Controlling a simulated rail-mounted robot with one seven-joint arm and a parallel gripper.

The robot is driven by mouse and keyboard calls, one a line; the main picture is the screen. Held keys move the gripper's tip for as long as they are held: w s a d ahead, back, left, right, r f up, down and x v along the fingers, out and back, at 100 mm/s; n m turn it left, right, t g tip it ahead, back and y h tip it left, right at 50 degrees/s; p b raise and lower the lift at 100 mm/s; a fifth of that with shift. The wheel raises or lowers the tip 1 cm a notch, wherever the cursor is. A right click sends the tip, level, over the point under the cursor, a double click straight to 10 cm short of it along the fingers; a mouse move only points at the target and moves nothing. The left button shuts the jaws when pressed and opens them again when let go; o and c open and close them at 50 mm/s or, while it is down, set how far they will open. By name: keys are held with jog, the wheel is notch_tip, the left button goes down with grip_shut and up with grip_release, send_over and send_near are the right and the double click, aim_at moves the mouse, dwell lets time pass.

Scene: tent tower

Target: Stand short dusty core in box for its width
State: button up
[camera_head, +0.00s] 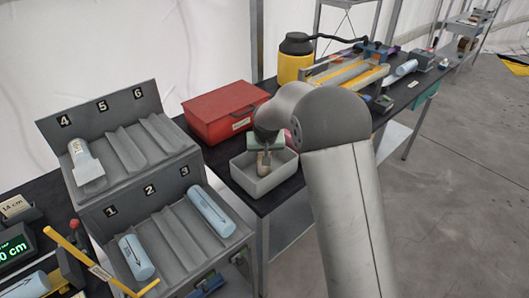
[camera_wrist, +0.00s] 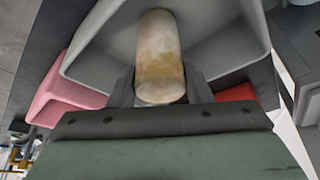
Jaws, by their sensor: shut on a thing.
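A short dusty tan core (camera_wrist: 159,50) is between the fingers of my gripper (camera_wrist: 161,88) in the wrist view. In the head view the core (camera_head: 262,162) shows small and roughly upright inside the light grey open box (camera_head: 262,186), with my gripper (camera_head: 265,155) above it. The grey box also surrounds the core in the wrist view (camera_wrist: 95,45). My gripper is shut on the core. Whether the core's lower end touches the box floor is hard to tell. My arm hides part of the box's right side.
A closed red toolbox (camera_head: 222,110) stands behind the box. A numbered grey rack (camera_head: 170,215) is at left, with blue cores (camera_head: 137,256) in slots 1 and 3 and a pale core (camera_head: 80,152) in slot 4. A yellow canister (camera_head: 294,62) stands farther back. A pink object (camera_wrist: 68,92) flanks the box.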

jog(key=shift+f, duration=0.2)
jog(key=o, duration=1.2)
jog(key=shift+r, duration=0.4)
jog(key=a+b+v, duration=0.1)
jog(key=b+v, duration=0.1)
jog(key=v, duration=1)
jog(key=s+d+m+g, duration=0.1)
jog(key=s+d, duration=0.6)
jog(key=s, duration=0.2)
jog(key=s+d+g, duration=0.1)
jog(key=s+d, duration=0.7)
jog(key=s, duration=0.2)
jog(key=shift+m+g+h, duration=0.3)
jog(key=shift+m+g, duration=0.1)
jog(key=shift+g, duration=0.4)
jog(key=s+d+f, duration=0.1)
jog(key=s, duration=0.4)
jog(key=s+d+f, duration=0.1)
jog(key=s+f, duration=0.1)
jog(key=s, duration=0.4)
jog(key=s+d+f, duration=0.1)
jog(key=s+d, duration=0.1)
jog(key=s, duration=0.3)
jog(key=shift+s+d+f, duration=0.1)
jog(key=shift+s+f, duration=0.2)
jog(key=shift+f, duration=0.05)
